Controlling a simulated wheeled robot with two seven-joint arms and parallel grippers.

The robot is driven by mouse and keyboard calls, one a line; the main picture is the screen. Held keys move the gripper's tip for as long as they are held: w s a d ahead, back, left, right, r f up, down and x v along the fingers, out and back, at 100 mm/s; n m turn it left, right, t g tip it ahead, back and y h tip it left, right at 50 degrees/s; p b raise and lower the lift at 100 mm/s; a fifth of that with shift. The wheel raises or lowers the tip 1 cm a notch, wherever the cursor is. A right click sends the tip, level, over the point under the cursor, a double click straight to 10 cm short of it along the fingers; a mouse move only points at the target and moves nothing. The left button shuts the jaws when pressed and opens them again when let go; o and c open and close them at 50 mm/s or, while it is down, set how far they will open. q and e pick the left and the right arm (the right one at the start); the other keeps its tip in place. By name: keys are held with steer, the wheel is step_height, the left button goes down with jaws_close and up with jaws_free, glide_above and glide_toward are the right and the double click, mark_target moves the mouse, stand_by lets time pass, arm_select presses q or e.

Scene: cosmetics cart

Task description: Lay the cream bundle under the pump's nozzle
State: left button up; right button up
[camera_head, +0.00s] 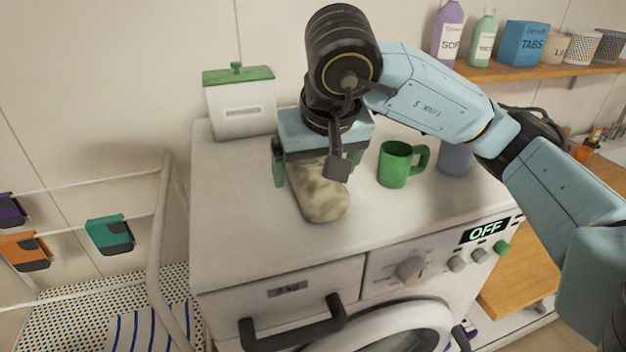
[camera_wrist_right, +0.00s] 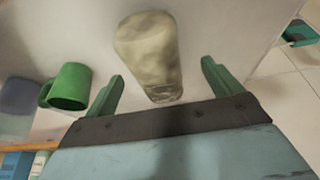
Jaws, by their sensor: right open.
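The cream bundle (camera_head: 319,199) is a mottled beige roll lying on top of the white washing machine (camera_head: 235,225). My right gripper (camera_head: 308,178) is above its far end, open and empty. In the right wrist view, the near end of the bundle (camera_wrist_right: 150,50) lies between the two green fingers of the gripper (camera_wrist_right: 162,80), with a gap on each side. I cannot make out a pump or its nozzle in either view. My left gripper is not in view.
A green mug (camera_head: 396,165) stands right of the bundle, with a bluish-purple container (camera_head: 455,158) behind it. A white box with a green lid (camera_head: 240,105) stands at the back left. The machine's front left top is clear. A shelf (camera_head: 490,70) holds bottles and boxes.

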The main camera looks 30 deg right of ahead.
mark_target(319, 174)
steer(key=shift+d+f, duration=0.1)
steer(key=shift+f, duration=0.15)
steer(key=x, duration=0.2)
steer(key=p+x, duration=0.1)
steer(key=x, duration=0.1)
steer(key=shift+w+d+p, duration=0.15)
steer(key=shift+d+p, duration=0.15)
steer(key=shift+d, duration=0.1)
steer(key=shift+w+f, duration=0.1)
steer(key=shift+f, duration=0.3)
steer(key=shift+c, duration=0.3)
steer(key=shift+r, duration=0.1)
steer(key=c, duration=1.2)
